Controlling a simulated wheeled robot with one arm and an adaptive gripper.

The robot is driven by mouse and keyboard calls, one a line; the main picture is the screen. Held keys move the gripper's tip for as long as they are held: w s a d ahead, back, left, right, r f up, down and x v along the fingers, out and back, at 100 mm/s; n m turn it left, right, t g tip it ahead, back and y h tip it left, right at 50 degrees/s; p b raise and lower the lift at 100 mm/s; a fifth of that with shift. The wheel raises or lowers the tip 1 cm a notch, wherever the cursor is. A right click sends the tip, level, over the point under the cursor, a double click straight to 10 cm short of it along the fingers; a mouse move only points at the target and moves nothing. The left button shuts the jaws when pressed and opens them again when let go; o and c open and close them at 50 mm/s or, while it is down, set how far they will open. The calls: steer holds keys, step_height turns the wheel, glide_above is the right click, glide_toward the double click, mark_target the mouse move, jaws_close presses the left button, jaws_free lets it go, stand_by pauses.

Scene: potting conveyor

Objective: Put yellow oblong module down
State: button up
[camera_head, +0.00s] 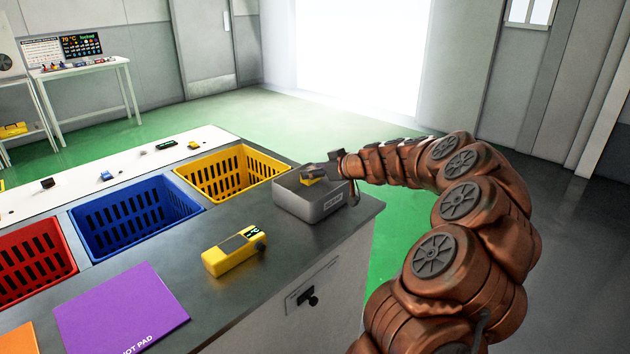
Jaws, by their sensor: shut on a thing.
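My gripper (320,171) is at the end of my arm, over the grey bin (312,206) near the right end of the counter. It is shut on the yellow oblong module (309,181), a small part of which shows below the fingers at the bin's opening. The bin's walls and my gripper hide the rest of it, and I cannot tell whether it touches the bin's floor.
A yellow handheld device (229,257) lies on the counter (255,285). Yellow (238,181), blue (134,222) and red (38,262) crates sit left of the bin. A purple pad (120,311) lies in front. The conveyor (130,167) behind carries several small parts.

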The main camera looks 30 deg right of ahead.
mark_target(316, 181)
step_height(316, 181, down, 4)
steer(key=shift+w+d+r+p, duration=0.15)
steer(key=shift+r+p, duration=0.05)
steer(key=shift+p, duration=0.2)
steer(key=shift+f+b, duration=0.65)
steer(key=shift+b, duration=0.5)
steer(key=o, duration=1.2)
steer(key=shift+r, duration=0.2)
